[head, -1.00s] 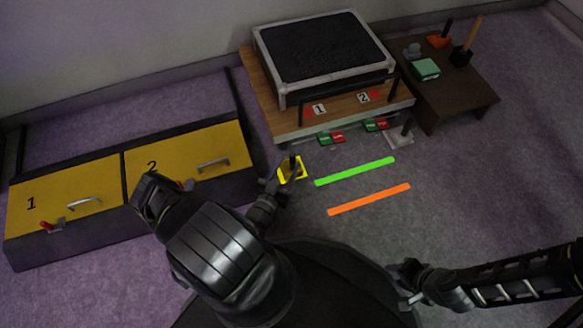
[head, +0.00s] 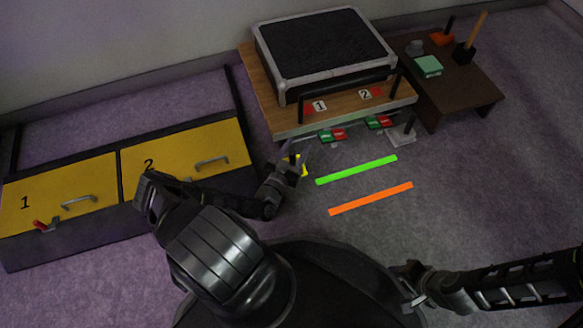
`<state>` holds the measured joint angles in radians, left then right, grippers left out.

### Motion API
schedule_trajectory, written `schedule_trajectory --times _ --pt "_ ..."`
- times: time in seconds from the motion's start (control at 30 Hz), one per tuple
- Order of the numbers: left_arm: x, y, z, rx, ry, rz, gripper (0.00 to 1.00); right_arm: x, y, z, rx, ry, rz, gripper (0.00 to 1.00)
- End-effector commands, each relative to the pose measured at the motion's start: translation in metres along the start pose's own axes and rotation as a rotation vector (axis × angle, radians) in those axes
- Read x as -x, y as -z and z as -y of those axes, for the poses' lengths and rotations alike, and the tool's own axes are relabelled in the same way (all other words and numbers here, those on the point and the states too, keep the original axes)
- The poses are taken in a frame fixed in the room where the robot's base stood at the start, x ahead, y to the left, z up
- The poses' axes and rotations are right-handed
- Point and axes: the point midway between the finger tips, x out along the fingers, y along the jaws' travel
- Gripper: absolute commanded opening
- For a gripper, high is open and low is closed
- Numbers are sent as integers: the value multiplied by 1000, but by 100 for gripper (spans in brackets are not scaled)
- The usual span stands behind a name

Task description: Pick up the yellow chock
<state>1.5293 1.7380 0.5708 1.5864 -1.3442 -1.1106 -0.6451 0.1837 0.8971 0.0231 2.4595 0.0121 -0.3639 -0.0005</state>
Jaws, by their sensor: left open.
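The yellow chock (head: 303,166) is on the floor in front of the wooden platform. It is mostly hidden behind my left gripper (head: 289,163), and only its yellow right part shows clearly. My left gripper is open, with its fingers over or right beside the chock's dark upright handle. I cannot tell whether they touch it. My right gripper (head: 414,298) is low at the right, far from the chock, and its jaws are too small and dark to read.
The wooden platform (head: 291,130) carries a grey-framed black case (head: 325,48). Yellow-lidded bins (head: 60,190) stand at the left. A green strip (head: 356,170) and an orange strip (head: 371,198) lie on the floor. A dark brown table (head: 462,95) stands at the right.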

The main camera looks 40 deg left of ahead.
Motion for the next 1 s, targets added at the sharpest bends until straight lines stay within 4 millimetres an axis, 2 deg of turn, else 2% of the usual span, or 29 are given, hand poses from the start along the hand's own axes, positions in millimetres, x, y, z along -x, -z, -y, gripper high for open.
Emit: schedule_trajectory --times 0.57,1.0 --pt "0 0 0 0 0 1 46 0 0 0 0 0 0 36" --pt "0 0 0 0 1 1 12 0 0 0 0 0 0 36"
